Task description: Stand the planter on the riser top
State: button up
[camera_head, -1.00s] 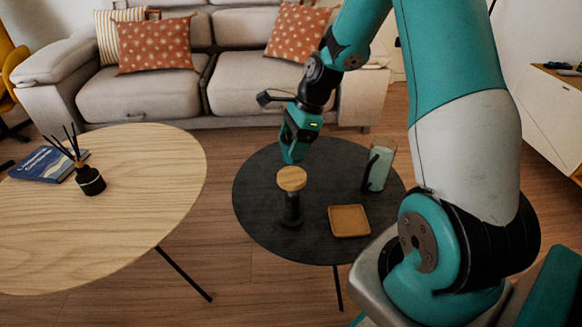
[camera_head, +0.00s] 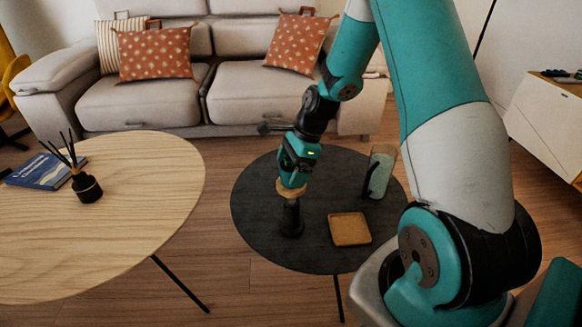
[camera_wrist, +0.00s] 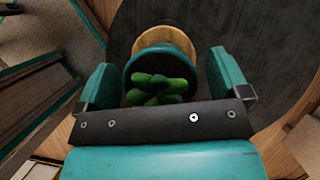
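The riser (camera_head: 290,217) stands on the dark round table, a black stem with a round wooden top. The wooden top (camera_wrist: 172,38) also shows in the wrist view, beyond the planter. The planter (camera_wrist: 128,86), a dark pot with a teal rim and a green succulent, is between the two teal fingers of my gripper (camera_wrist: 162,72). I cannot tell whether the pot touches the wood.
The dark round table (camera_head: 262,246) also holds a square tan tray (camera_head: 350,229) and a pale green glass or vase (camera_head: 381,172) to the right. A light wood table (camera_head: 120,230) with a reed diffuser (camera_head: 86,187) and a book is at left. A sofa (camera_head: 150,102) stands behind.

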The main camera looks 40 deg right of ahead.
jog(key=shift+r, duration=0.1)
jog(key=p+v, duration=0.4)
jog(key=v, duration=0.7)
jog(key=s+a+r+n, duration=0.3)
jog(key=a+r+n, duration=0.2)
jog(key=a+n, duration=0.25)
jog(key=s+a+r+n, duration=0.3)
jog(key=a+r+n, duration=0.25)
jog(key=a, duration=0.35)
jog(key=s+a+r+n, duration=0.1)
jog(key=s+a+n, duration=0.4)
jog(key=s+n, duration=0.2)
jog(key=s+a+r+n+g, duration=0.1)
jog(key=s+a+r+n, duration=0.1)
jog(key=s+a+n, duration=0.3)
jog(key=s+n, duration=0.3)
jog(key=n, duration=0.1)
jog(key=shift+r, duration=0.15)
notch_tip(320, 180, up, 22)
jog(key=p, duration=2.2)
jog(key=shift+r, duration=0.2)
